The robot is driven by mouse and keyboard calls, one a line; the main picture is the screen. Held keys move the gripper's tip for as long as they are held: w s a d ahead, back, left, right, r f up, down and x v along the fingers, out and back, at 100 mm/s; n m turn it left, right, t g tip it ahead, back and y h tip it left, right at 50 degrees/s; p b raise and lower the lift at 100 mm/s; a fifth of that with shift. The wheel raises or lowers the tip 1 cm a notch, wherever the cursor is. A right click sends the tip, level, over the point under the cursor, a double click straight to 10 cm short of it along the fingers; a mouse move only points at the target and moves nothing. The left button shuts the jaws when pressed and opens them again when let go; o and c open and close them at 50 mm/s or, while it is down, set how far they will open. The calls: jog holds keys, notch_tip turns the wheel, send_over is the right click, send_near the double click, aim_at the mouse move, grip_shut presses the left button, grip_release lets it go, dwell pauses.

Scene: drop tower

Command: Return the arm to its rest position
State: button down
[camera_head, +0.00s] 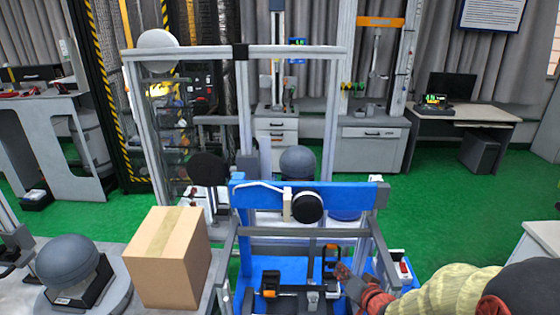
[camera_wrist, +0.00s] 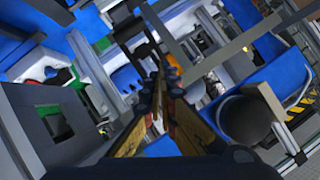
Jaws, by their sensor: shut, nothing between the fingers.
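My arm (camera_head: 455,290) reaches in from the lower right in the head view, with a yellow-green ribbed section and dark parts. My gripper (camera_head: 345,272) is at the front right of the blue test frame (camera_head: 240,215), close to its lower bars. I cannot tell whether it touches them. In the wrist view my gripper (camera_wrist: 160,72) has its fingers together and holds nothing. Blue and grey parts of the rig surround it in that tilted view.
A cardboard box (camera_head: 165,258) and a grey ball on a black stand (camera_head: 68,262) sit on the left bench. A black-faced round part (camera_head: 307,207) is mounted on the blue frame. A monitor desk (camera_head: 465,113) stands at back right. Green floor (camera_head: 440,205) is open at right.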

jog(key=s+d+r+n+g+h, duration=0.1)
jog(key=s+d+r+g+h, duration=0.25)
jog(key=r, duration=0.55)
jog(key=s+a+r+n+g, duration=0.1)
jog(key=s+r, duration=0.3)
jog(key=s, duration=0.9)
jog(key=s+a+r+n+g, duration=0.2)
jog(key=s+r, duration=0.1)
jog(key=s, duration=1)
jog(key=shift+s+r, duration=0.35)
jog(key=shift+s, duration=0.05)
jog(key=shift+a+n+y, duration=0.25)
jog(key=shift+n, duration=0.05)
